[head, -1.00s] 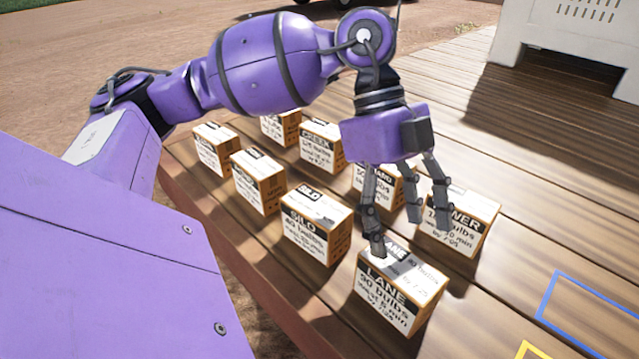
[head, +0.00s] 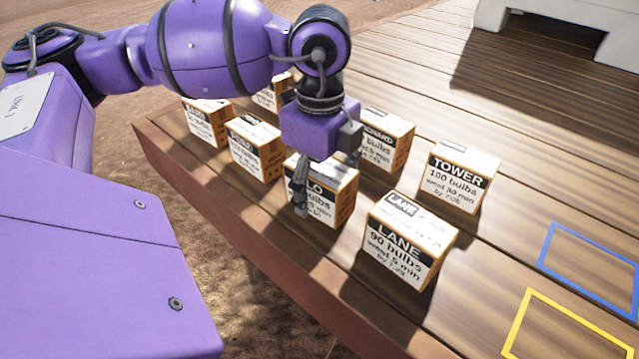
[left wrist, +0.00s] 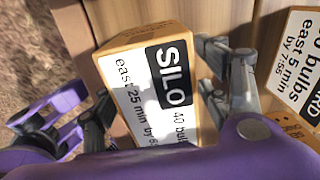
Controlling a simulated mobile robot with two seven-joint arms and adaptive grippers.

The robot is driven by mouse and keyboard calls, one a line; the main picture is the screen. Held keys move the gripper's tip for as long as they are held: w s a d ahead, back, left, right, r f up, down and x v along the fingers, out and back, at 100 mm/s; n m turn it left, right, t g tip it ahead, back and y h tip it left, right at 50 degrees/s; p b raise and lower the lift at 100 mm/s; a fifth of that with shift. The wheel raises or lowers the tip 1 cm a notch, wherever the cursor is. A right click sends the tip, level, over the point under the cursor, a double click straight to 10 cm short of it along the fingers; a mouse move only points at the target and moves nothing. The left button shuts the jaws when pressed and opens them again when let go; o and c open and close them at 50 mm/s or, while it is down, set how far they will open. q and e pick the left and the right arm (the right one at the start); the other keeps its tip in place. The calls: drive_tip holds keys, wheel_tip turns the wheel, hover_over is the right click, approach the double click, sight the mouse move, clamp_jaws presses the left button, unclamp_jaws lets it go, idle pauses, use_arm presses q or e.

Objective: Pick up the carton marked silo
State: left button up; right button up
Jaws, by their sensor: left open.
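The silo carton (head: 335,198) stands on the wooden deck in the front row, between the lane carton and another carton. My left gripper (head: 322,188) is above and around it in the head view, one finger in front of its labelled face. In the left wrist view the silo carton (left wrist: 150,85) lies between the open fingers, its black SILO label facing the camera. One finger (left wrist: 240,85) is close along its right side; the other is at the left. I cannot tell whether they touch it. My right gripper is not in view.
The lane carton (head: 405,245) stands close at the right, the tower carton (head: 455,180) behind it. More cartons (head: 257,150) stand at the left and behind. Blue (head: 592,268) and yellow (head: 570,330) outlines mark clear deck at the right. A white bin stands at the back.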

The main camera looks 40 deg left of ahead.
use_arm(q)
drive_tip(key=shift+f, duration=0.35)
drive_tip(key=shift+c, duration=0.5)
drive_tip(key=c, duration=1.6)
drive_tip(key=shift+o, duration=0.2)
drive_tip(key=shift+r, duration=0.15)
